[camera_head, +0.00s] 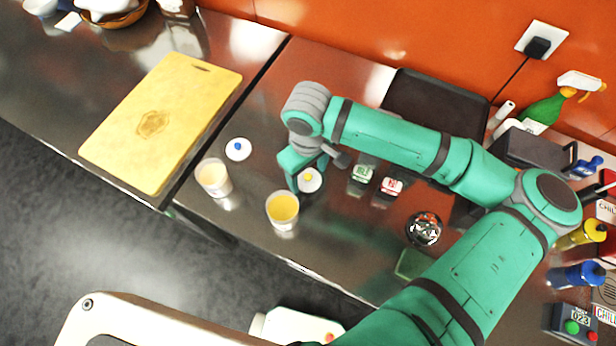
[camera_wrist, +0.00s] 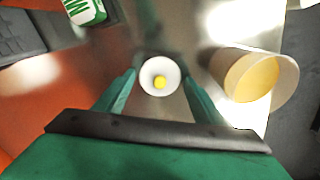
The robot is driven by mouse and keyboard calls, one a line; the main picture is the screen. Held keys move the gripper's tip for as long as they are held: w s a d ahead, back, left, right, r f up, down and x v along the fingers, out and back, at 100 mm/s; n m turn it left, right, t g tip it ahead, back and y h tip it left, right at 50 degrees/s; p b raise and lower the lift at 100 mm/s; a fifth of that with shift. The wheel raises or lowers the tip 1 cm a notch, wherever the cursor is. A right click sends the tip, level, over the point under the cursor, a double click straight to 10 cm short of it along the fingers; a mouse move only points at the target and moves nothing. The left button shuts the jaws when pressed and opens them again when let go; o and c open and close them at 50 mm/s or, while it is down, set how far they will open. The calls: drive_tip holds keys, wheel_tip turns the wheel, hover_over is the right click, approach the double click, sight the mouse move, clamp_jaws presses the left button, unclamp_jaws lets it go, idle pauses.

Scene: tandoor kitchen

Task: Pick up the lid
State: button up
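A round white lid with a yellow knob (camera_head: 310,182) lies on the steel counter; it also shows in the wrist view (camera_wrist: 148,82). My gripper (camera_head: 306,173) is over this lid. In the wrist view my gripper (camera_wrist: 159,78) is open, with one finger on each side of the lid and nothing held. I cannot tell how high the fingertips are above the counter. A second white lid, with a blue knob (camera_head: 238,149), lies farther left on the counter.
A cup with yellow contents (camera_head: 283,208) stands near the lid, also in the wrist view (camera_wrist: 252,78). A pale cup (camera_head: 213,178) stands left of it. Small green (camera_head: 362,174) and red (camera_head: 391,187) boxes stand to the right. A yellow cutting board (camera_head: 165,120) lies left.

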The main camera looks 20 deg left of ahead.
drive_tip(key=c, duration=0.7)
drive_tip(key=shift+c, duration=0.2)
